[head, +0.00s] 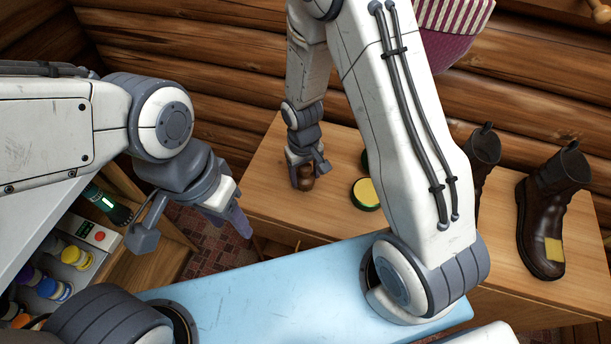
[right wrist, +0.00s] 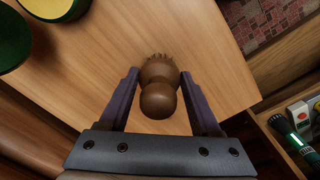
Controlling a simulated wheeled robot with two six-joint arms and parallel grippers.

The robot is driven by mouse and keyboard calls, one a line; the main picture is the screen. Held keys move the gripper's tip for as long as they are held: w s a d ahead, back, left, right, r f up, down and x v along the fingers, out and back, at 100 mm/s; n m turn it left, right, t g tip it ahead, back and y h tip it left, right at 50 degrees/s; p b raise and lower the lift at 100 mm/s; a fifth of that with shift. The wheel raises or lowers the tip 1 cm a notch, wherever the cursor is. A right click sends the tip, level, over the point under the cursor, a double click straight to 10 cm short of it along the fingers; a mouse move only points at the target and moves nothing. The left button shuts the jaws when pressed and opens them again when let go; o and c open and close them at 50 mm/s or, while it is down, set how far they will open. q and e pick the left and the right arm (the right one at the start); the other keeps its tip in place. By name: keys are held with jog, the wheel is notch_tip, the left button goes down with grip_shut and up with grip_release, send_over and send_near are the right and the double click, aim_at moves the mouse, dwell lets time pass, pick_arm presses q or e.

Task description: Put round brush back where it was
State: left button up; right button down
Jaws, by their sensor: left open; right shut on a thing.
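The round brush (head: 303,183) is brown, with a knobbed handle and short bristles. It is in my right gripper (head: 306,168), at the left part of the wooden table (head: 270,205). In the right wrist view the brush (right wrist: 158,88) sits between the two fingers of my right gripper (right wrist: 159,75), handle knob towards the palm and bristles away. I cannot tell whether the bristles touch the tabletop. My left gripper (head: 192,222) is open and empty, left of the table and above the floor.
A round green tin with a yellow top (head: 366,193) stands right of the brush; a second green one is mostly hidden by my arm. Dark boots (head: 545,215) stand further right. An open drawer with a torch (head: 108,204) and paint pots is at lower left.

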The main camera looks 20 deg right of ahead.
jog(key=shift+f, duration=0.75)
jog(key=shift+f, duration=0.2)
jog(key=shift+c, duration=0.4)
grip_release()
jog(key=shift+r, duration=0.1)
